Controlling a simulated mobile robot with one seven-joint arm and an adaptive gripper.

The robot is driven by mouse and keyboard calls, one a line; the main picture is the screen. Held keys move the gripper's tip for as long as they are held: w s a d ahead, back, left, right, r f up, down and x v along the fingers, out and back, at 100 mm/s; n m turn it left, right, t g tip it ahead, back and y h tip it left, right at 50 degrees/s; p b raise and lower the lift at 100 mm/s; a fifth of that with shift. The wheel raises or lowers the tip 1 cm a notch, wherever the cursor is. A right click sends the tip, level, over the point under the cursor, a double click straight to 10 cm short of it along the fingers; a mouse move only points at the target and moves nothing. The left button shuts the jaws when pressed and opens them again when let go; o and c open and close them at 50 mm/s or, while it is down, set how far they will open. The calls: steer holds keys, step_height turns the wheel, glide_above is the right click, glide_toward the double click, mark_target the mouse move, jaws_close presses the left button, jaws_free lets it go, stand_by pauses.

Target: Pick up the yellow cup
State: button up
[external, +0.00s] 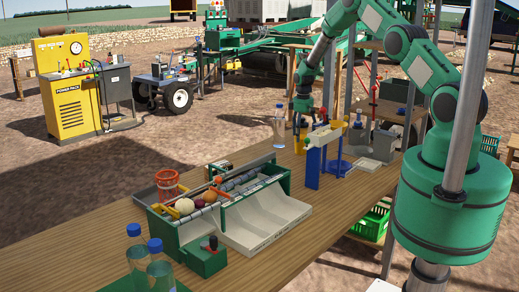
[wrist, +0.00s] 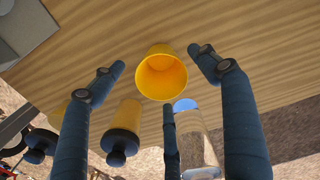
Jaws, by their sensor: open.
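The yellow cup (wrist: 162,73) stands on the wooden table in the wrist view, with its open mouth toward the camera. It looks empty. My gripper (wrist: 157,64) is open around the view of the cup, with one finger to the left, one to the right and one below it. No finger clearly touches the cup, and the height gap is hard to judge. In the external view my gripper (external: 303,118) points down over the far part of the table, and the cup is small and partly hidden there.
A clear bottle (wrist: 196,135) stands close to the cup, as does a yellow cylinder with a dark knob (wrist: 122,130). In the external view the bottle (external: 279,130) is left of my gripper. A green-framed sorter (external: 190,225) fills the middle.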

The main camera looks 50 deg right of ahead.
mark_target(301, 143)
steer(key=shift+f, duration=0.15)
steer(key=shift+f, duration=2.45)
steer(key=shift+c, duration=0.3)
steer(key=c, duration=1.1)
